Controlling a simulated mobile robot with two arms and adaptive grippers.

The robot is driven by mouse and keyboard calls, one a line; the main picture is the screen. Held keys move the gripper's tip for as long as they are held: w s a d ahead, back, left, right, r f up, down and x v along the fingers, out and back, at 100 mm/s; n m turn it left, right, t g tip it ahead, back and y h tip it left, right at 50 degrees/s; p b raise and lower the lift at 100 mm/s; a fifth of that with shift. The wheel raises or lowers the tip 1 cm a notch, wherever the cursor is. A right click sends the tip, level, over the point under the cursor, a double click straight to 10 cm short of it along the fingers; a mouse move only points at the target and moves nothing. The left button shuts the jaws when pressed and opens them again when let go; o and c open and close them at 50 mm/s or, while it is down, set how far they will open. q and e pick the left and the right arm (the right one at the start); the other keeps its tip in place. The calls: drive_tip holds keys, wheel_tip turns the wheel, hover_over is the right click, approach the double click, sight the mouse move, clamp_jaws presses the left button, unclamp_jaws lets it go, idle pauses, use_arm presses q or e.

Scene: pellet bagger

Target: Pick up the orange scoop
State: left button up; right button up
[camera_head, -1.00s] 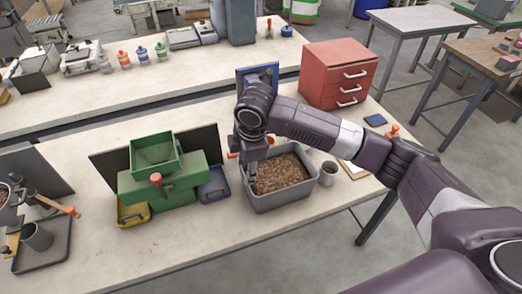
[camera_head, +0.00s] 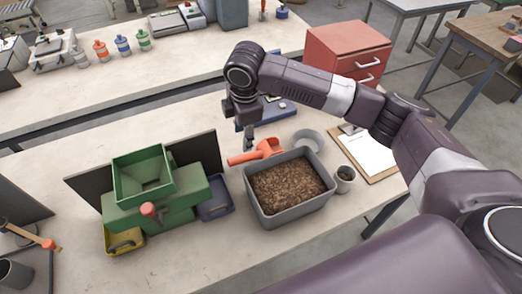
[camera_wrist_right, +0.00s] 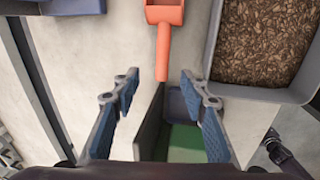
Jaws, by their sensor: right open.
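The orange scoop (camera_head: 262,150) lies on the table just behind the grey bin of pellets, its handle pointing left. In the right wrist view the scoop (camera_wrist_right: 164,35) is at the top middle, with its handle reaching down toward the space between my fingers. My right gripper (camera_head: 249,143) hangs above the table near the scoop's handle. In the wrist view my right gripper (camera_wrist_right: 160,95) is open and empty, its two blue-padded fingers wide apart. I cannot tell its exact height above the handle. My left gripper is not in view.
The grey bin (camera_head: 262,215) of brown pellets stands in front of the scoop. A green hopper machine (camera_head: 195,190) is to the left, with blue and yellow trays. A small cup (camera_head: 344,178), a grey round dish (camera_head: 309,136) and a clipboard (camera_head: 370,153) are right. A red drawer unit (camera_head: 330,48) stands behind.

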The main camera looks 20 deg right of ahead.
drive_tip(key=b, duration=0.6)
hover_over(245, 156)
drive_tip(key=s, duration=0.2)
wheel_tip(245, 156, down, 6)
drive_tip(key=shift+w+a+f+p, duration=0.15)
drive_tip(key=shift+w+f, duration=0.05)
drive_tip(key=shift+f, duration=0.3)
drive_tip(key=shift+w+a+f+p, duration=0.1)
drive_tip(key=shift+w+f+p, duration=0.05)
drive_tip(key=shift+f, duration=0.35)
drive_tip(key=f, duration=0.2)
drive_tip(key=w+f+p, duration=0.1)
drive_tip(key=f, duration=0.3)
drive_tip(key=shift+w+d+p, duration=0.2)
drive_tip(key=shift+w+p, duration=0.05)
drive_tip(key=shift+p, duration=0.1)
drive_tip(key=shift+c, duration=0.4)
drive_tip(key=shift+r, duration=0.1)
clamp_jaws()
